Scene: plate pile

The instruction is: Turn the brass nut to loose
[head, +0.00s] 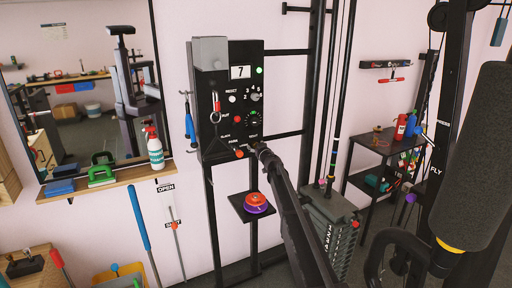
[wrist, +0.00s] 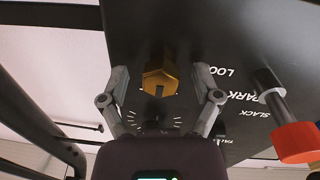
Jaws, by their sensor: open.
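The brass nut (wrist: 160,78) is a gold hexagonal piece on the dark panel (wrist: 225,30), with a dark mark on its lower face. My gripper (wrist: 162,74) is open, with one finger to the left of the nut and one to the right. Gaps show between both fingers and the nut in the wrist view. Lettering beginning "LOO" is printed to the right of the nut, partly cut by a finger. In the head view my gripper (head: 259,148) is at the panel's lower right edge, and I cannot make out the nut there.
A red-tipped lever (wrist: 295,138) sticks out to the right of the nut, beside PARK and SLACK. The head view shows the panel's number display (head: 240,72), a hanging red carabiner (head: 216,103) and a small shelf with a purple-and-red disc (head: 256,203) below. A weight stack (head: 330,222) stands right.

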